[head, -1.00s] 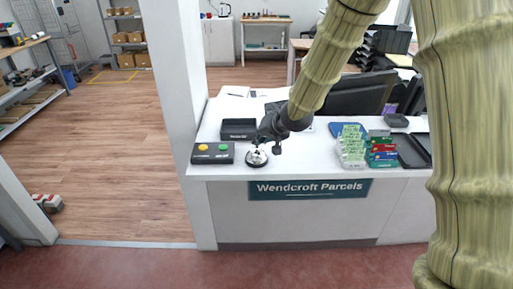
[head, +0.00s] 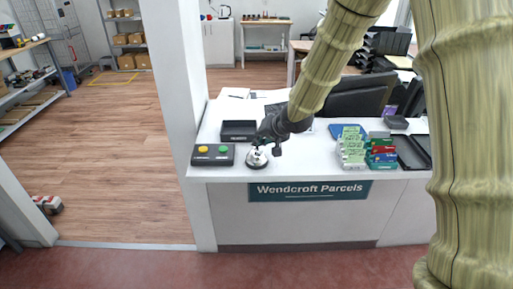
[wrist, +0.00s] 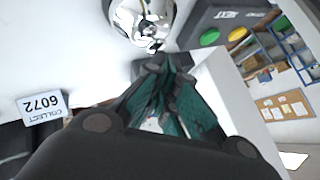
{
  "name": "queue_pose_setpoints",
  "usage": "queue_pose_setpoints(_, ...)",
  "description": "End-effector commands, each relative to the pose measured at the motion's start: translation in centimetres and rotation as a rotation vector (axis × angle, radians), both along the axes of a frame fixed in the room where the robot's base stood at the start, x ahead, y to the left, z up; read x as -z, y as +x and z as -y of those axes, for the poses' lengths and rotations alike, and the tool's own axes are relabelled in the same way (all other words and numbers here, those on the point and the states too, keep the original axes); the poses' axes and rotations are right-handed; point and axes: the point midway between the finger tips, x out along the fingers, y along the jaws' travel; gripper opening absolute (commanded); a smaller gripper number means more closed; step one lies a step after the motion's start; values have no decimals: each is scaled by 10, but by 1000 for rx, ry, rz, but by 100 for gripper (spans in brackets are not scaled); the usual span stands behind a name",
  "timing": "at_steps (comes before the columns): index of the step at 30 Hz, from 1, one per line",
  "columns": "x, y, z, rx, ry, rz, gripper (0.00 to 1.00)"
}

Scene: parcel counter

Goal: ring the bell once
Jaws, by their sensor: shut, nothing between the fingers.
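The bell (head: 257,161) is a silver dome on a dark base, standing on the white counter near its front edge. In the wrist view the shiny dome (wrist: 141,18) is at the top, cut off by the picture edge. My gripper (head: 262,141) is shut and empty, at the bell in the head view and partly in front of it. In the wrist view the closed fingertips (wrist: 156,62) point toward the dome, just short of it in the picture. I cannot tell whether they touch it.
A dark box with a yellow and a green button (head: 213,154) stands left of the bell. A black tray (head: 238,130) is behind it. Green and red card holders (head: 381,153) are to the right. A tag reading 6072 (wrist: 43,106) shows in the wrist view. The white pillar (head: 180,110) is left.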

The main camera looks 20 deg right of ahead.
Motion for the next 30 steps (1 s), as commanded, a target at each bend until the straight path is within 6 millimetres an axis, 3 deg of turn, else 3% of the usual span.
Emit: queue_pose_setpoints(30, 7, -1, 0, 1, 0, -2, 0)
